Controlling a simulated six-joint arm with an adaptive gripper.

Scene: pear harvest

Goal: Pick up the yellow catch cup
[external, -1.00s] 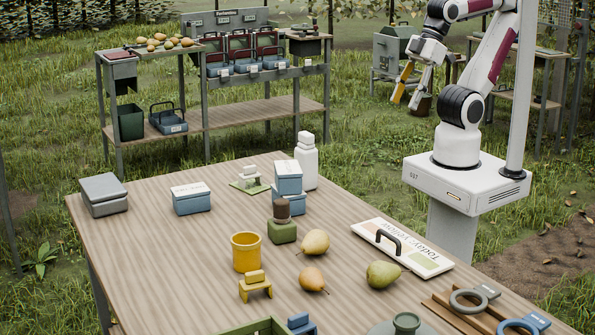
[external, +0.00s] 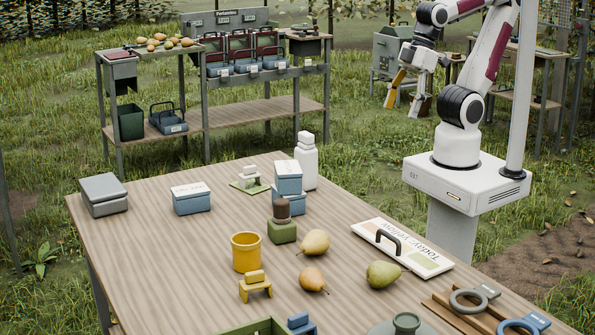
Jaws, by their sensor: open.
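The yellow catch cup (external: 246,254) stands upright on the wooden table, left of the pears and just behind a small yellow stand (external: 255,285). My gripper (external: 401,107) is open and empty. It hangs in the air at the upper right, above and beyond the far side of the table, well apart from the cup. One of its fingers looks yellow-orange and the other pale.
Several pears (external: 383,274) lie right of the cup. A green block with a brown top (external: 283,222) stands behind it. A sign board with a black handle (external: 402,247) lies at the right. A white bottle (external: 307,165) and blue boxes (external: 191,199) stand farther back.

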